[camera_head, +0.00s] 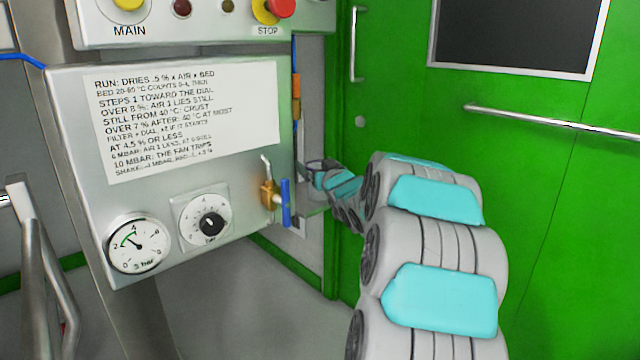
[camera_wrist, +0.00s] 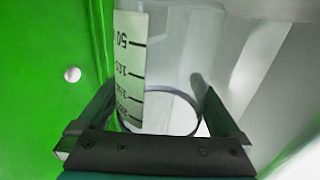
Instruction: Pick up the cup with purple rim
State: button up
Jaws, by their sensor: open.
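In the wrist view a clear, see-through cup (camera_wrist: 182,60) with a dark bluish-purple rim fills the middle. Its white scale strip (camera_wrist: 130,60) has black marks that read upside down. My gripper (camera_wrist: 160,90) is open, with one finger on each side of the cup near its rim. I cannot tell whether either finger touches it. In the head view my gripper (camera_head: 318,170) is small, at the far end of my arm, beside the right edge of the control panel. The cup is not clearly made out there.
The steel control panel (camera_head: 180,75) has a gauge (camera_head: 138,244), a dial (camera_head: 208,223) and a brass valve with a blue handle (camera_head: 286,203) close to my gripper. A green door (camera_head: 570,200) with a horizontal bar stands behind my arm. A metal rail (camera_head: 40,260) is at left.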

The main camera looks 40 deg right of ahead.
jog(key=c, duration=1)
jog(key=shift+r, duration=0.1)
jog(key=shift+r, duration=0.9)
jog(key=shift+r+p, duration=0.4)
jog(key=shift+r, duration=0.55)
jog(key=s, duration=1)
jog(key=s+a+r+p, duration=0.1)
jog(key=s, duration=0.5)
